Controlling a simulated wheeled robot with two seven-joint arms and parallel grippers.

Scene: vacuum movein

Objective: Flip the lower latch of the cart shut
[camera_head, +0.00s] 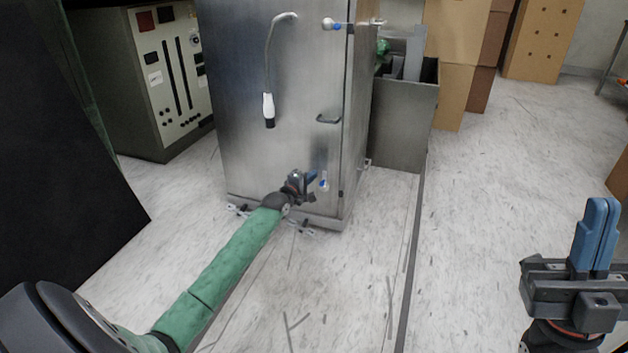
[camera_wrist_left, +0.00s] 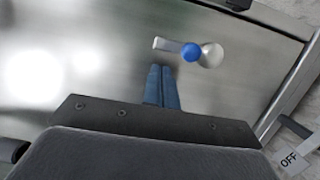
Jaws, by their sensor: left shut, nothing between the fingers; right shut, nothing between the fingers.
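The metal cart (camera_head: 300,100) stands with its door facing me. Its lower latch (camera_head: 324,184) is low on the door, partly beside my left gripper (camera_head: 311,177). In the left wrist view the latch shows a blue knob (camera_wrist_left: 191,52), a round pale base on its right and a short silver bar pointing left. The shut blue fingertips of my left gripper (camera_wrist_left: 162,72) are just below that bar; I cannot tell if they touch it. My right gripper (camera_head: 600,210) is shut and empty, far right, away from the cart.
The upper latch (camera_head: 338,24) lies across the door's right edge. A door handle (camera_head: 328,119) and a hanging hose with a white end (camera_head: 268,108) are on the front. A grey bin (camera_head: 402,120) stands right of the cart, a control cabinet (camera_head: 155,85) left. The floor in front is clear.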

